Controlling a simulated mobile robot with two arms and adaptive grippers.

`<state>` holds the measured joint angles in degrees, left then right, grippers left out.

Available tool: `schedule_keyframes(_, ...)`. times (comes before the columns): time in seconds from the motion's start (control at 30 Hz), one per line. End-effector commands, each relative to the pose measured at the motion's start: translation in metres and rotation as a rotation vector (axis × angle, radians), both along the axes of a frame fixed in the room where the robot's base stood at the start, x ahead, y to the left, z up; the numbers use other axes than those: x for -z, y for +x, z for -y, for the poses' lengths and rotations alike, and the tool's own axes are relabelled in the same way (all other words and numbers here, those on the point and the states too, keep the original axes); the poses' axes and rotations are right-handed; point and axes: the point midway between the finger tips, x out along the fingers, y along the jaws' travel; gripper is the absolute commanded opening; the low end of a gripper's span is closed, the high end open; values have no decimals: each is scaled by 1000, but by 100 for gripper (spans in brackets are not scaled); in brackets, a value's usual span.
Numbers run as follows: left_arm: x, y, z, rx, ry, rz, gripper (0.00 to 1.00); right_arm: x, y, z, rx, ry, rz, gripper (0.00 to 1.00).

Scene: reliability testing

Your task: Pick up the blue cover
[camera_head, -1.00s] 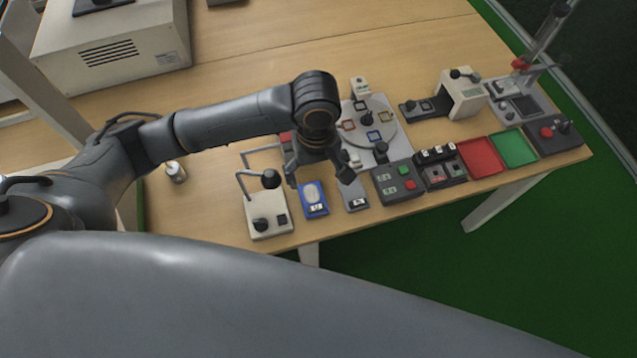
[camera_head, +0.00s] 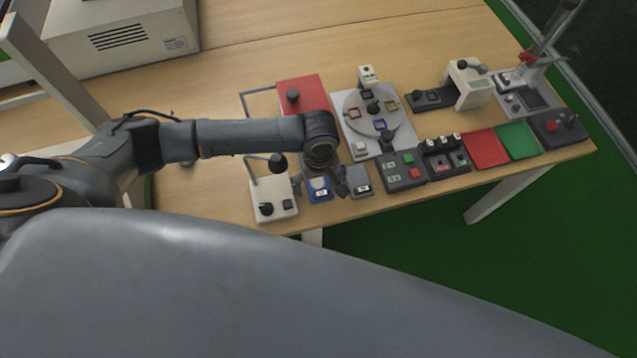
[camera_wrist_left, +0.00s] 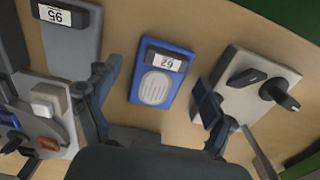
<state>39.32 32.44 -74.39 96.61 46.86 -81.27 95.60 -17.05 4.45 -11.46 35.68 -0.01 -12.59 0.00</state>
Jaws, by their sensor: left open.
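A blue rectangular pad (camera_head: 314,197) lies near the table's front edge, partly hidden by my left gripper in the head view. In the left wrist view, the blue pad (camera_wrist_left: 143,97) shows a pale ribbed oval and a white number label. My left gripper (camera_head: 326,186) is open, pointing down over it. In the left wrist view, the left gripper's fingers (camera_wrist_left: 156,106) stand either side of the pad, apart from it and empty. A small blue-edged square (camera_head: 366,94) sits on the grey round disc; I cannot tell which blue thing is the cover. My right gripper is not in view.
A beige lever box (camera_head: 274,208) stands left of the pad, and a grey labelled pad (camera_head: 361,190) lies close on its right. A button box (camera_head: 402,172) and red and green trays (camera_head: 517,141) are further right. The table's left middle is clear.

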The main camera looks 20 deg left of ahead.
Motion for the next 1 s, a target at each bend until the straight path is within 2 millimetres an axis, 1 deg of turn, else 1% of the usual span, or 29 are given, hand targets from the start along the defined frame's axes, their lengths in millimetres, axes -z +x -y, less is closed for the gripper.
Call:
schedule_keyframes(0.03, 1, 0, 0, 1, 0, 0, 83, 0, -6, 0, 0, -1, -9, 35)
schedule_keyframes(0.17, 1, 0, 0, 1, -1, -1, 83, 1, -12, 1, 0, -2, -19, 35)
schedule_keyframes(0.2, 0, 0, 0, 1, -1, -1, 79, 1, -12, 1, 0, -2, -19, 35)
schedule_keyframes(0.27, 0, 0, 0, 0, -1, -1, 67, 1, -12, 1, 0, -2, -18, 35)
schedule_keyframes(0.3, 0, 0, 0, 0, -1, -1, 59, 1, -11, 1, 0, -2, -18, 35)
schedule_keyframes(0.47, 0, 0, 0, 0, -1, -1, 26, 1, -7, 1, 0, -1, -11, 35)
schedule_keyframes(0.6, 0, 0, 0, 0, -1, -1, 25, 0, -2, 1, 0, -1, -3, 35)
schedule_keyframes(0.83, -3, 0, 1, 0, -2, 0, 25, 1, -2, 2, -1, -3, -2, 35)
schedule_keyframes(0.93, -11, 0, 1, 0, -2, 0, 25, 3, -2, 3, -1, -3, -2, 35)
schedule_keyframes(1.0, -21, 1, 1, 0, -4, 1, 25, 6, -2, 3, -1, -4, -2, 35)
